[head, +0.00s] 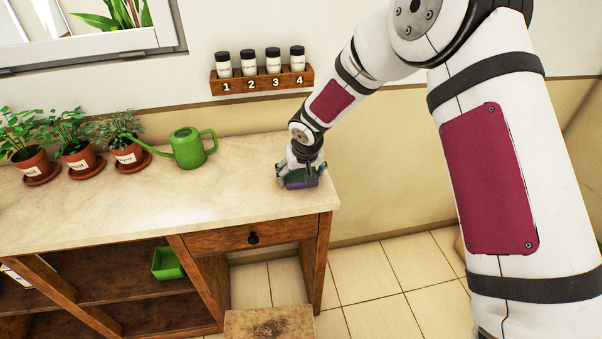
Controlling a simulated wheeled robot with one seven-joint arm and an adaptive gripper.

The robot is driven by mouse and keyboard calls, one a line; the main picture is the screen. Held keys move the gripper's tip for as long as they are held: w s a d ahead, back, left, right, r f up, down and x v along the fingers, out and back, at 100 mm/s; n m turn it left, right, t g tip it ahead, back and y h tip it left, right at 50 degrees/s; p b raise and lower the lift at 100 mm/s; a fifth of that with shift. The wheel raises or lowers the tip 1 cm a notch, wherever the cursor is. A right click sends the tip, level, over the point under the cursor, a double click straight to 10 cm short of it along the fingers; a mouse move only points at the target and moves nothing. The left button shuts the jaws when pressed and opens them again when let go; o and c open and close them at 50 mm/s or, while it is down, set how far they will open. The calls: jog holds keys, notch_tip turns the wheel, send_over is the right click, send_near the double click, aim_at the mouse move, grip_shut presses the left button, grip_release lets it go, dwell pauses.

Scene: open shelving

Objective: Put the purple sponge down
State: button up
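The purple sponge (302,184) is at the right end of the pale countertop (230,207), partly hidden by my gripper. A green layer or edge shows along its upper side. My gripper (300,178) points down over the sponge, with its fingers at the sponge's sides. The fingers appear closed around it. The sponge is at or very near the counter surface; I cannot tell whether it touches.
A green watering can (188,148) and several potted plants (78,160) stand on the counter to the left. A wall rack (262,80) holds several numbered jars. A green container (168,264) sits on a shelf below. A stool (270,323) stands on the floor.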

dwell(0.3)
jog(key=v, duration=1.2)
jog(key=s+d+r+m+h, duration=0.2)
jog(key=s+d+r, duration=1.2)
jog(key=d+r, duration=0.25)
jog(key=s+d, duration=0.3)
jog(key=s, duration=0.7)
jog(key=s+d+m, duration=0.1)
jog(key=s+d, duration=0.3)
jog(key=s, duration=0.5)
jog(key=shift+s+r+y, duration=0.3)
jog(key=shift+s+r, duration=0.05)
jog(key=shift+r, duration=0.05)
